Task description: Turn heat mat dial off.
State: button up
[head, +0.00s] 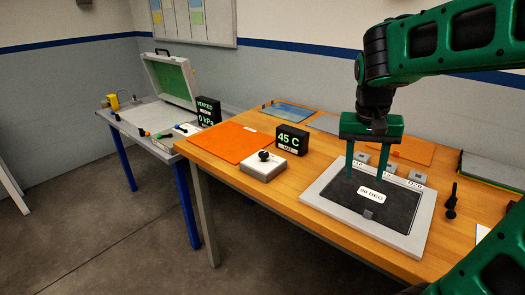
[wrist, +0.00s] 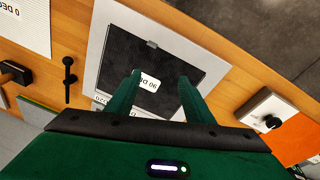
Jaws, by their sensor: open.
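The heat mat dial is a black knob (head: 264,155) on a white control box (head: 262,172) near the front edge of the wooden table. A black display (head: 291,139) behind it reads 45 C. An orange mat (head: 222,143) lies left of the box. My gripper (head: 367,182) is open and empty, pointing down over the dark grey plate with a "90 DEG" label, well right of the dial. In the wrist view my gripper's fingers (wrist: 159,76) are apart, and the knob (wrist: 272,121) shows at the right. Its pointer direction is too small to tell.
A grey-framed dark plate (head: 327,208) lies below my gripper, with small grey blocks (head: 388,171) behind it. A black upright handle (head: 452,203) stands to its right. A second table with an open green-lined case (head: 172,82) and a 0 kPa display (head: 208,111) is at left.

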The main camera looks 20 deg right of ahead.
jog(key=w+a+r+m+t+h, duration=0.1)
jog(key=w+a, duration=0.4)
jog(key=w, duration=0.3)
jog(key=w+a+r, duration=0.2)
jog(key=w+a, duration=0.2)
jog(key=w, duration=0.4)
jog(key=m+t, duration=0.1)
jog(key=t, duration=0.1)
send_near(263, 153)
jog(key=shift+g, duration=0.3)
jog(key=x, duration=0.8)
jog(key=shift+w+r, duration=0.1)
jog(key=shift+w, duration=0.15)
jog(key=shift+a, duration=0.1)
jog(key=c, duration=1)
